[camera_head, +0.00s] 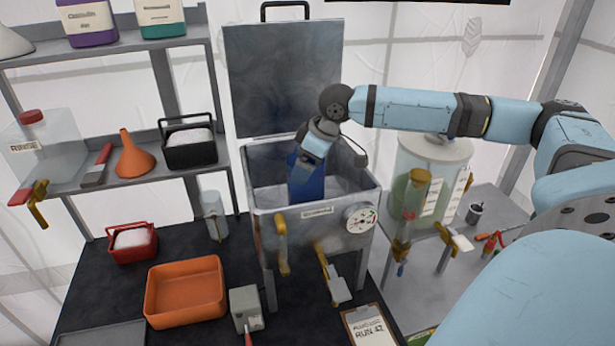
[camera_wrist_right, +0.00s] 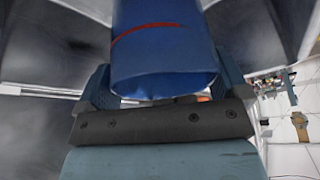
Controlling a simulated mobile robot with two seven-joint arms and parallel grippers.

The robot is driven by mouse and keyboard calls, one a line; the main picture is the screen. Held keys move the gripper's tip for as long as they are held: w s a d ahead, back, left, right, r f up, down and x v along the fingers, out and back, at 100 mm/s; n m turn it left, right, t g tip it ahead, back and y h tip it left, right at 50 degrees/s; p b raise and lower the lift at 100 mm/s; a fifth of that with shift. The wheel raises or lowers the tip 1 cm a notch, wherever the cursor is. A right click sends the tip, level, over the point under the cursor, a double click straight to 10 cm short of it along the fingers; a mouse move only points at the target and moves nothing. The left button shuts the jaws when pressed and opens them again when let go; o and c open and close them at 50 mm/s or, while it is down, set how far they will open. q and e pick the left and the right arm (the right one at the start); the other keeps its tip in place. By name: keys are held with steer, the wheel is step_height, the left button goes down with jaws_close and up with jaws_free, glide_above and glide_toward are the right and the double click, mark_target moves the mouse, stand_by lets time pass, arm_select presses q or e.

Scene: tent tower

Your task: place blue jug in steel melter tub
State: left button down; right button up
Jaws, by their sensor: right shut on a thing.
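The steel melter tub (camera_head: 318,228) stands at the middle with its lid (camera_head: 284,75) raised behind it. The blue jug (camera_head: 305,183) is inside the tub's opening, its lower part hidden by the front wall. My right gripper (camera_head: 313,156) reaches down into the opening from above and is shut on the jug. In the right wrist view the jug (camera_wrist_right: 165,45) fills the space between the fingers, with a red line across it. I cannot tell whether the jug touches the tub's floor. My left gripper is not in view.
A gauge (camera_head: 360,219) and yellow-handled taps are on the tub's front. A clear tank (camera_head: 432,165) stands close to the right. Shelves at the left hold an orange funnel (camera_head: 133,154) and a black basket (camera_head: 190,150). An orange tray (camera_head: 184,291) lies front left.

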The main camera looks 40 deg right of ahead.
step_height(320, 180, down, 4)
steer(key=shift+p, duration=0.3)
steer(key=shift+f, duration=0.25)
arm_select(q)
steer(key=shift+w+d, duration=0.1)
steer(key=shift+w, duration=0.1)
arm_select(e)
steer(key=shift+f, duration=0.1)
steer(key=o, duration=1.3)
steer(key=shift+o, duration=0.2)
arm_select(q)
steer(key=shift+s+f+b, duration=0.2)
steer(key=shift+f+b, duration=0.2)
steer(key=shift+b, duration=0.45)
arm_select(e)
steer(key=v, duration=1.2)
